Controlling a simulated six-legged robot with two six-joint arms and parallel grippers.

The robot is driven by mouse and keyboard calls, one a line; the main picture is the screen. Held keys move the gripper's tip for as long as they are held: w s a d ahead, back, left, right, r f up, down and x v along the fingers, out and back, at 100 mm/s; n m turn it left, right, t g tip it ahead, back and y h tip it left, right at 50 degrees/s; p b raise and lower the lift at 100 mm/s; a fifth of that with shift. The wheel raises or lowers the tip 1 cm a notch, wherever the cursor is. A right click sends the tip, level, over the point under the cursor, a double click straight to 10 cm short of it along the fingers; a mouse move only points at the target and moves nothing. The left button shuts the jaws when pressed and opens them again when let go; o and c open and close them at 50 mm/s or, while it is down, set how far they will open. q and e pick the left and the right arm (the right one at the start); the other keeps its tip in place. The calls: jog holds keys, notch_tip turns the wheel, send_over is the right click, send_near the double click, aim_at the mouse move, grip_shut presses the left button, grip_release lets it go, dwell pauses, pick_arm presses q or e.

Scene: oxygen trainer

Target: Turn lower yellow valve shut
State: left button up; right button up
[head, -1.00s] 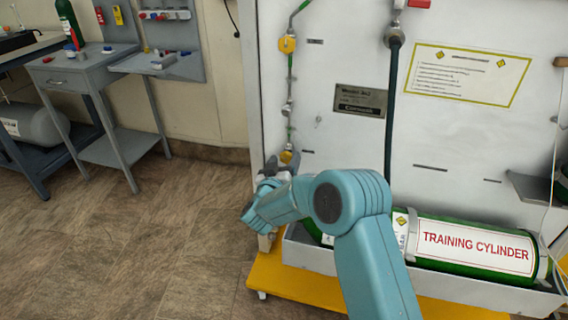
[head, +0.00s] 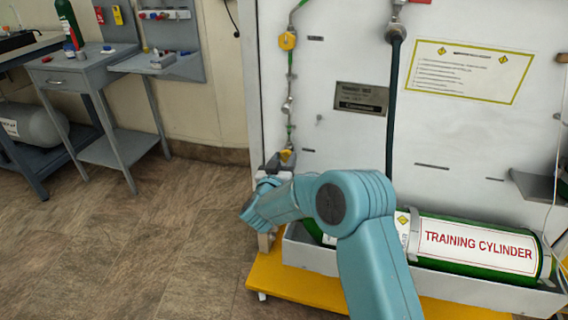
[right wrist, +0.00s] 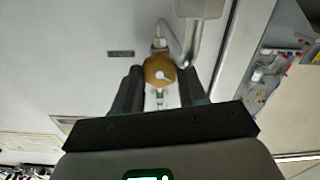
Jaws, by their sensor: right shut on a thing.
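The lower yellow valve (head: 287,156) sits low on the pipe at the left edge of the white panel. It also shows in the right wrist view (right wrist: 159,70), between the fingers. My right gripper (head: 272,168) is at this valve, and in the right wrist view (right wrist: 160,84) its dark fingers are shut on it from both sides. My teal right arm hides part of the panel below the valve. The upper yellow valve (head: 287,40) is on the same pipe, higher up. My left gripper is not in view.
A green training cylinder (head: 477,245) lies in a tray on the yellow base (head: 300,285). A dark hose (head: 392,100) hangs down the panel. A grey side table (head: 85,72) stands at the left. The floor between is clear.

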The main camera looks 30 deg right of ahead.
jog(key=m+b, duration=0.2)
jog(key=shift+f+m, duration=0.2)
jog(key=shift+m, duration=0.2)
jog(key=m+b, duration=0.2)
jog(key=m, duration=0.1)
jog(key=shift+m+b, duration=0.3)
jog(key=shift+b, duration=0.1)
jog(key=m+b, duration=0.2)
jog(key=m, duration=0.1)
jog(key=shift+m+b, duration=0.3)
jog(key=shift+b, duration=0.1)
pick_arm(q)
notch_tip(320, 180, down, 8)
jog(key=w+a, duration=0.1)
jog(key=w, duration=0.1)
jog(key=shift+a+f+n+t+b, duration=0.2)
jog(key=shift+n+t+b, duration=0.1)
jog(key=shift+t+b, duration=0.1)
pick_arm(e)
jog(key=shift+r+m, duration=0.15)
jog(key=shift+m, duration=0.45)
jog(key=o, duration=1.1)
jog(key=shift+c, duration=0.2)
